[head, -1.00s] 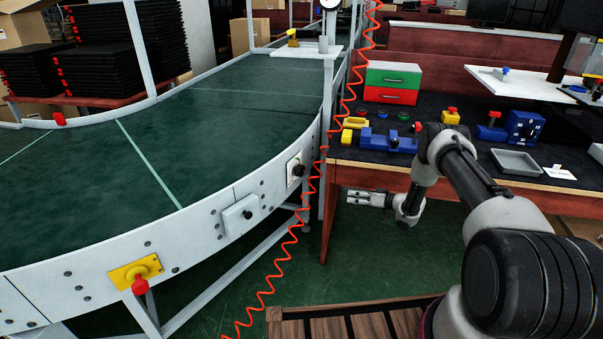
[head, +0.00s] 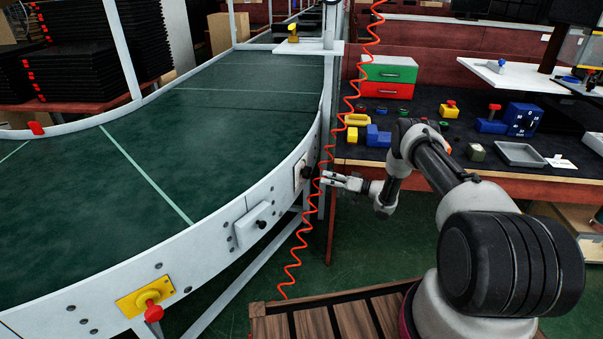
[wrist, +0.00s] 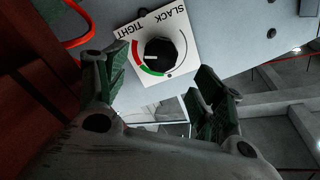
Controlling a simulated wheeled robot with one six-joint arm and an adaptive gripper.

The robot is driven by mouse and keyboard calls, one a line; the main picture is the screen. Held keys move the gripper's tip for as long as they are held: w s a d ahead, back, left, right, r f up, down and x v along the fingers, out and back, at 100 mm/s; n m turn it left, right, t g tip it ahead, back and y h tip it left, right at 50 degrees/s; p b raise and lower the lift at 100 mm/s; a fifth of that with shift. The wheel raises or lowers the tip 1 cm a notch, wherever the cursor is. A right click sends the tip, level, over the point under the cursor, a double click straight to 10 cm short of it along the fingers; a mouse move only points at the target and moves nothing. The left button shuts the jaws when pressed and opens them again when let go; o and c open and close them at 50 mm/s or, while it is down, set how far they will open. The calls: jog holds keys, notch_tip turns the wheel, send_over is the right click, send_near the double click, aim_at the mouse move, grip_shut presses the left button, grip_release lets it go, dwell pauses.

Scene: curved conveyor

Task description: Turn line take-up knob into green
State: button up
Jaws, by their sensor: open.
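The take-up knob (wrist: 161,52) is round and black, on a white plate (wrist: 182,22) lettered SLACK and TIGHT with a red and a green arc. Its white mark points left in the wrist view, at the red arc near where green begins. In the head view the knob (head: 306,172) sits on the conveyor's white side rail. My gripper (wrist: 160,80) is open and empty. Its two fingers stand either side of the plate's lower part in the picture, apart from the knob. In the head view my gripper (head: 326,180) is just right of the knob.
An orange coiled hose (head: 310,215) hangs by the knob and my gripper. A grey switch box (head: 253,224) and a yellow plate with a red button (head: 150,305) are on the same rail. A workbench (head: 480,182) with several parts is at right.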

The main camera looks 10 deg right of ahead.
aim_at(310, 174)
jog(key=shift+x, duration=4.3)
jog(key=shift+r, duration=0.1)
jog(key=c, duration=1)
